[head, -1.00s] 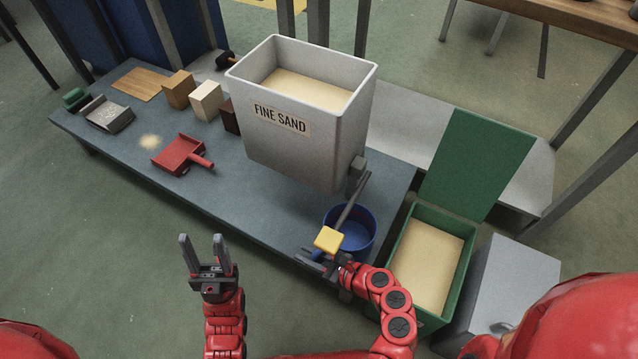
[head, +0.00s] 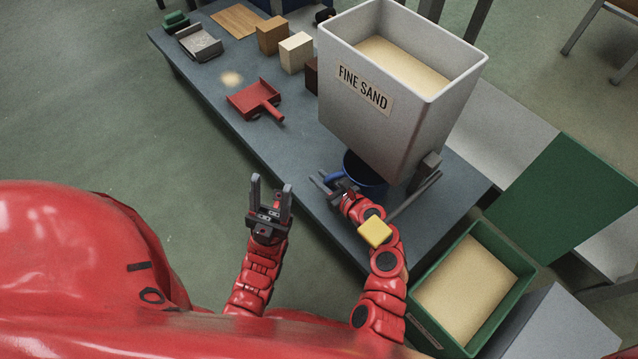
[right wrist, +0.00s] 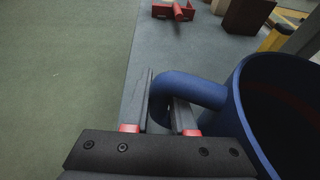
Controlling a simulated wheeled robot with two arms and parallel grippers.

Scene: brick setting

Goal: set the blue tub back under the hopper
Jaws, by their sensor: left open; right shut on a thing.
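The blue tub (head: 368,178) is at the front of the grey bench, its upper part partly hidden by the hopper (head: 400,130) marked FINE SAND. My right gripper (head: 322,183) is shut on the tub's handle; the right wrist view shows the blue handle (right wrist: 190,88) between the fingers and the tub's wall (right wrist: 240,110) to the right. I cannot tell whether the tub rests on the bench. My left gripper (head: 270,190) is open and empty, in front of the bench edge. The hopper's lever (head: 415,195) ends in a yellow knob (head: 375,232) above my right arm.
A red dustpan (head: 256,99), several blocks (head: 296,52) and a small pile of sand (head: 231,79) lie left of the hopper. A green bin of sand (head: 415,328) with an open lid (head: 570,195) stands at the right. Bare bench lies between dustpan and tub.

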